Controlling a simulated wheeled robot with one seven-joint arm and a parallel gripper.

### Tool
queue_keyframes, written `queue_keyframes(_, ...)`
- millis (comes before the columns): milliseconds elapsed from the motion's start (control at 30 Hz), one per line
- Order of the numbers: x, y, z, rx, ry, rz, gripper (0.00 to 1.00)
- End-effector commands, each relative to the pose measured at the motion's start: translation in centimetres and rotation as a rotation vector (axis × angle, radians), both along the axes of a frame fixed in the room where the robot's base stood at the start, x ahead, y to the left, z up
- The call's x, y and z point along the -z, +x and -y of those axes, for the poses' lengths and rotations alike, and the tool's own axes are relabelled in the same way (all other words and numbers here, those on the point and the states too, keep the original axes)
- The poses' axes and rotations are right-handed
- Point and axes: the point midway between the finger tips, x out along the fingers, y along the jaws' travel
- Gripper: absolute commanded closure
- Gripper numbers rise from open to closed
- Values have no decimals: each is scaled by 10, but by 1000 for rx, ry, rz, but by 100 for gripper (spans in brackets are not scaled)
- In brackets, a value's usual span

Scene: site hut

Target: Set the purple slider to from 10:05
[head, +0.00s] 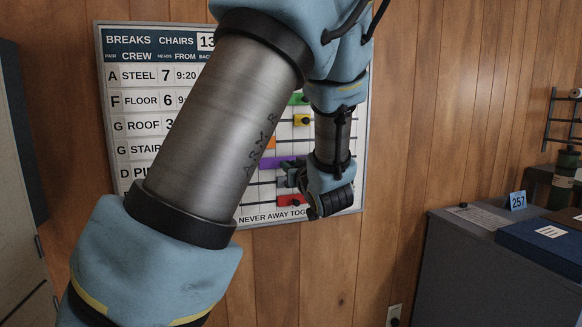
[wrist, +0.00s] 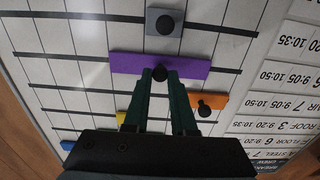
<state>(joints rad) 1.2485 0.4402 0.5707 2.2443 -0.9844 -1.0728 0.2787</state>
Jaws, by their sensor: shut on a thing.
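The purple slider (wrist: 185,67) is a long flat bar on a horizontal rail of the wall board (head: 104,80). It also shows in the head view (head: 272,162), partly hidden by my arm. My gripper (wrist: 160,75) is shut on the slider's black knob (wrist: 159,72), with both fingertips close around it. In the head view my gripper (head: 288,179) is at the board's lower right, its fingertips hard to make out. The printed time cards (wrist: 287,74) appear upside down in the wrist view. The purple row's card cannot be picked out for sure.
In the wrist view a grey slider (wrist: 178,17) sits on one side of the purple one. An orange slider (wrist: 219,99), a yellow slider (wrist: 121,117) and a blue slider (wrist: 67,145) sit on the other. A cabinet with a blue box (head: 545,243) stands at right.

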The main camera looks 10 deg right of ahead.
Motion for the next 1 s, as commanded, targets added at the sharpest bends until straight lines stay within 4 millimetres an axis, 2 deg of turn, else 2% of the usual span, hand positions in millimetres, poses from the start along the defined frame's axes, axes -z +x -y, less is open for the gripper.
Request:
queue_keyframes(333, 0, 0, 1, 1, 0, 0, 100)
queue_keyframes(467, -2, 1, 11, 1, 1, 0, 100)
queue_keyframes(567, -3, 3, 27, 3, 1, 0, 100)
queue_keyframes(800, -3, 11, 85, 3, 0, 0, 100)
queue_keyframes(1000, -2, 16, 126, 3, 0, -1, 100)
